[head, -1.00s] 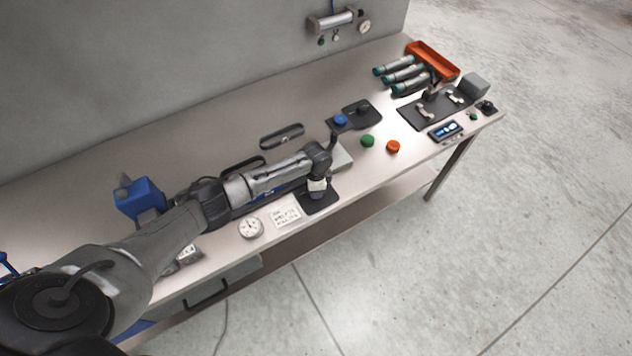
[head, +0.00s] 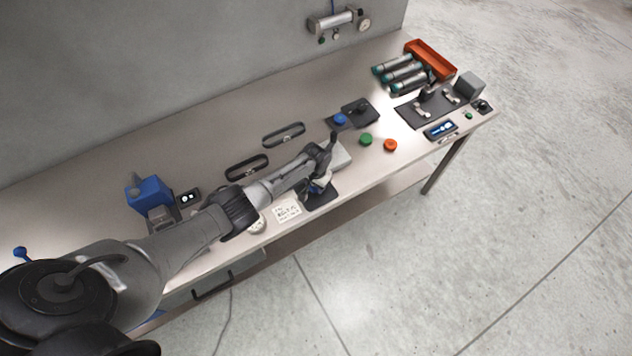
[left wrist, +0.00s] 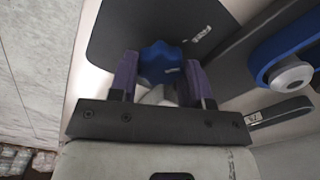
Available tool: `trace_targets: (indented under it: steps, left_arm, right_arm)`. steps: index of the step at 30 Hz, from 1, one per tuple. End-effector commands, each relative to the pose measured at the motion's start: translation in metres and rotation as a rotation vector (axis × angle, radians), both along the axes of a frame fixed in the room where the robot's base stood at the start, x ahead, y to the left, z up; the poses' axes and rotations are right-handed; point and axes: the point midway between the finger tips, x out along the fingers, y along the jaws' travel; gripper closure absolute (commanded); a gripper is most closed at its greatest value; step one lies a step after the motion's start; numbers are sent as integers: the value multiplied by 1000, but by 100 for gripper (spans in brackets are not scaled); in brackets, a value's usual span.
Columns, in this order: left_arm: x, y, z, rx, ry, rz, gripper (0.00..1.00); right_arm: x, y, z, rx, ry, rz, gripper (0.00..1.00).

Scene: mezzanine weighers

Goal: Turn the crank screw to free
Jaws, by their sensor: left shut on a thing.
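The crank screw shows in the left wrist view as a blue lobed knob (left wrist: 159,62) on a dark plate (left wrist: 112,38). A light label near the knob seems to read FREE. My left gripper (left wrist: 162,84) has its purple fingers on either side of the knob and is shut on it. In the head view my left gripper (head: 320,186) is over the dark plate (head: 322,201) near the table's front edge and largely hides the screw. How far the screw is turned cannot be told. My right gripper is not in view.
A blue part with a silver end (left wrist: 291,76) lies close right of the gripper in the wrist view. In the head view, green (head: 365,139) and orange (head: 390,145) knobs stand beyond the gripper. A blue device (head: 150,192) stands at the left.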

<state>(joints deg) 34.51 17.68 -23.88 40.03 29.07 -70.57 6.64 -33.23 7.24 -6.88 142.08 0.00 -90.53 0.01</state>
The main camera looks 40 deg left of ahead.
Motion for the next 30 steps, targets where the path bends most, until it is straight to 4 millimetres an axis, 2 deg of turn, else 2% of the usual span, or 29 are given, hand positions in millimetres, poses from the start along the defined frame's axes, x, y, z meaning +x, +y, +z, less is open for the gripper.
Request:
trace_targets:
  steps: [12,28,29,30]
  left_arm:
    - [1,0,2,-2,-1,157,79]
    - [1,0,1,-2,-2,177,79]
    - [1,0,1,-2,-2,177,55]
    - [1,0,1,-2,-2,177,51]
  right_arm:
    - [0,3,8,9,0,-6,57]
    - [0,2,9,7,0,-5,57]
    - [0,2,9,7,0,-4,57]
    - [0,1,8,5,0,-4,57]
